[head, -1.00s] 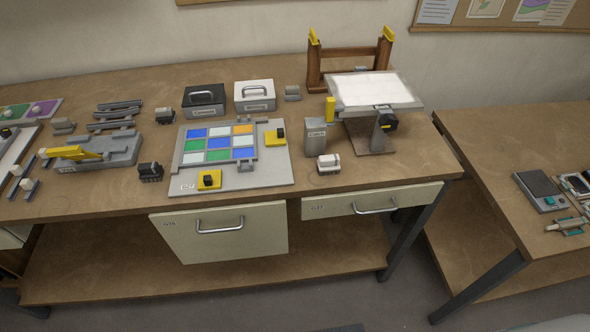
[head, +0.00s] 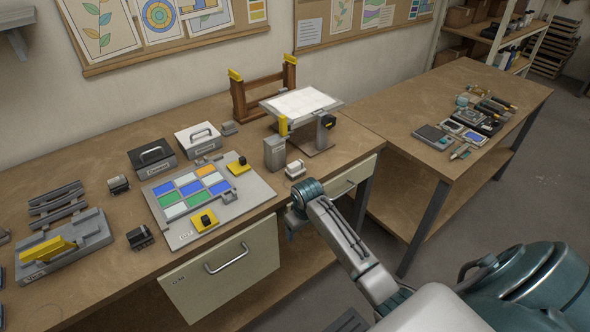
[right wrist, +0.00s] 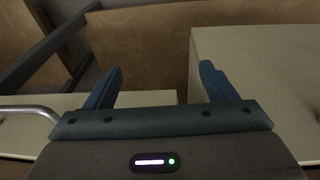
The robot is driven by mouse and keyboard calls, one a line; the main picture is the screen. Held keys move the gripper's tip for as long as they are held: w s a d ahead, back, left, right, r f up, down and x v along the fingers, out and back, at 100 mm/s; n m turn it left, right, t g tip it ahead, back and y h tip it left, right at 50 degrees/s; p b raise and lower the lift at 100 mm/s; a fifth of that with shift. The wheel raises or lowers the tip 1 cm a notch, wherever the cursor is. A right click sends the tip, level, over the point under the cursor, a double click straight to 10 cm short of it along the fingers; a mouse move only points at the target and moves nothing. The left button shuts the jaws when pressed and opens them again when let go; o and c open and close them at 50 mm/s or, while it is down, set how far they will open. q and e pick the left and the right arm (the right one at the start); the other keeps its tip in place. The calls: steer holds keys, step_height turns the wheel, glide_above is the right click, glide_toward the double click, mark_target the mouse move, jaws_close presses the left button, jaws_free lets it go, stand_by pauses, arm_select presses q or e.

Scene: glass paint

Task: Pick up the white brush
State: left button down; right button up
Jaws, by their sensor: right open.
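A small white block-like piece (head: 295,170) sits near the front edge of the workbench (head: 110,275); it may be the white brush, but it is too small to be sure. My right gripper (head: 292,224) is low in front of the bench, below the tabletop and beside the drawer fronts. My own wrist partly hides it. In the right wrist view my right gripper (right wrist: 160,76) is open and empty, with pale drawer fronts and brown boards beyond its fingers. No brush shows in that view. My left gripper is not in view.
A grey metal box (head: 275,153) stands just behind the white piece, with a light table (head: 302,103) to its right. A board of coloured glass (head: 253,194) lies left. The drawer front (head: 222,268) and bench edge are close to my right arm. A second table (head: 480,90) stands right.

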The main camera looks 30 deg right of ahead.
steer(key=w+r, duration=0.3)
steer(key=r, duration=1)
glide_toward(296, 164)
steer(key=f, duration=0.1)
steer(key=shift+y, duration=0.4)
steer(key=f, duration=0.1)
steer(key=f+p, duration=0.1)
steer(key=f, duration=0.3)
steer(key=shift+w, duration=0.3)
steer(key=f+p, duration=0.1)
steer(key=f, duration=0.2)
steer(key=w+f+p, duration=0.1)
steer(key=shift+w+d+f+p, duration=0.1)
steer(key=shift+d+f+p, duration=0.15)
steer(key=shift+f+p, duration=0.05)
steer(key=shift+f, duration=0.35)
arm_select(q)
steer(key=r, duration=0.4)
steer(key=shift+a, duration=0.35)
arm_select(e)
steer(key=c, duration=1.1)
